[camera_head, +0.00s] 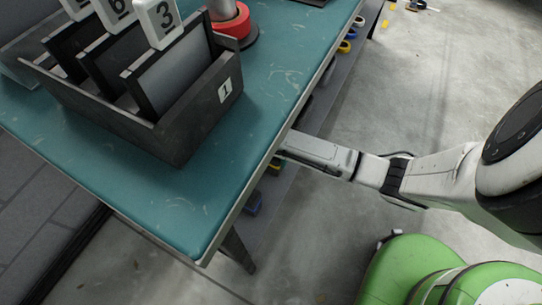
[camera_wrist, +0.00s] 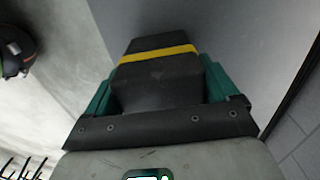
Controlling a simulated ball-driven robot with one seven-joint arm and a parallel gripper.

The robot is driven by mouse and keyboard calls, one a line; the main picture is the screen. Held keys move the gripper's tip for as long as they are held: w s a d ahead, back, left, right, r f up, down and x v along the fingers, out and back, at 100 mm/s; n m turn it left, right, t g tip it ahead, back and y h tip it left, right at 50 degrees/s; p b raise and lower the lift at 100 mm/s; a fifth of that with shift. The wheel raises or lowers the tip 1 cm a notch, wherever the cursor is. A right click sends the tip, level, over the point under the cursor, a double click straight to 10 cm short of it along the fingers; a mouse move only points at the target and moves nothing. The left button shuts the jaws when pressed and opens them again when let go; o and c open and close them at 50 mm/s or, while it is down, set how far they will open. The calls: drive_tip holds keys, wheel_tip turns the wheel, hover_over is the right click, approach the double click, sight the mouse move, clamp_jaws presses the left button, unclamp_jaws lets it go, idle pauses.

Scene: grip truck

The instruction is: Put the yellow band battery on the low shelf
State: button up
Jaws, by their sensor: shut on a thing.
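In the wrist view the yellow band battery (camera_wrist: 159,56) is a black block with a yellow stripe across it. My gripper (camera_wrist: 158,88) is shut on it, with a green finger on either side. A flat grey surface, seemingly the low shelf (camera_wrist: 240,40), lies beyond the battery; I cannot tell whether they touch. In the head view my arm reaches in below the table's right edge, and the tabletop hides the fingers and battery. Part of the low shelf (camera_head: 273,196) shows under the table there.
The green tabletop (camera_head: 258,110) overhangs the shelf. On it stand a black bin (camera_head: 100,115) with numbered dividers and a red tape roll (camera_head: 232,22). Blue and yellow items (camera_head: 345,46) sit low along the shelf. Floor (camera_head: 400,90) at right is mostly clear.

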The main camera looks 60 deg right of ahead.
idle(0.3)
drive_tip(key=o, duration=1.1)
drive_tip(key=shift+f, duration=0.1)
drive_tip(key=shift+o, duration=0.2)
wheel_tip(320, 180, up, 12)
drive_tip(key=p, duration=0.5)
drive_tip(key=shift+r, duration=0.2)
